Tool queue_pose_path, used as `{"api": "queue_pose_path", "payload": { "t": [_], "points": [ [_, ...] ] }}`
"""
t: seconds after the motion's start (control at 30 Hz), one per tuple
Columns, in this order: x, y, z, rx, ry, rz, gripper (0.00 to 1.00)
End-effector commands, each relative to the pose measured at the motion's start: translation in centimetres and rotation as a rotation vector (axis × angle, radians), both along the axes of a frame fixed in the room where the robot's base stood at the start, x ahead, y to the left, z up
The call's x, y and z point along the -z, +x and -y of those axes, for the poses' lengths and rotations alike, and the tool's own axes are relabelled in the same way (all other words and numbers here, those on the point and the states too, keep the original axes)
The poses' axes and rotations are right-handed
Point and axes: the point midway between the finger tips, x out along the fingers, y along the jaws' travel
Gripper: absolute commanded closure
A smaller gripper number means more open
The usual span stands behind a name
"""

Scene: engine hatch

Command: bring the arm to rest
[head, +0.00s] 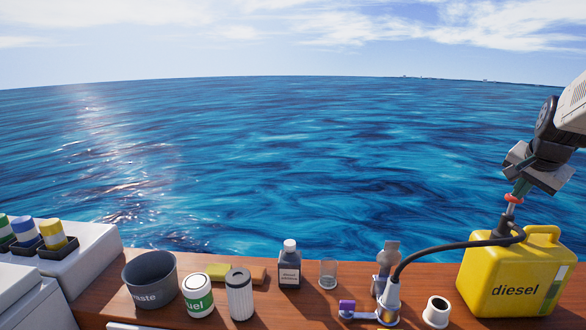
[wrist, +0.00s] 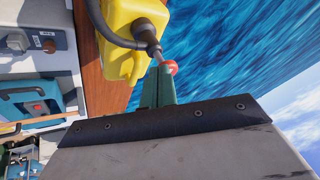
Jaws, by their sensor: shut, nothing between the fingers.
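My gripper (head: 519,188) is at the right, above the yellow diesel can (head: 492,262). Its green fingers are shut with nothing between them, and they also show in the wrist view (wrist: 158,88). The fingertips are close to a red knob (head: 514,198) on a short metal rod at the can's top. The red knob (wrist: 170,67) also shows beside the fingers in the wrist view; I cannot tell whether they touch. A black hose (head: 440,250) runs from the can's top to a grey fitting (head: 389,300) on the wooden ledge.
Colored-capped containers (head: 52,236) sit at the left. Open water lies behind.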

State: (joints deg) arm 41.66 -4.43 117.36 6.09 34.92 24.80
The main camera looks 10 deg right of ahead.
Motion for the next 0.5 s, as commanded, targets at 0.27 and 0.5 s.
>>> {"api": "queue_pose_path", "payload": {
  "t": [0.27, 0.5],
  "points": [
    [3.3, -8.7, -17.9, -0.524, 0.068, -0.351, 1.00],
    [5.3, -19.0, -29.9, -0.986, 0.034, -0.544, 1.00]
  ]
}}
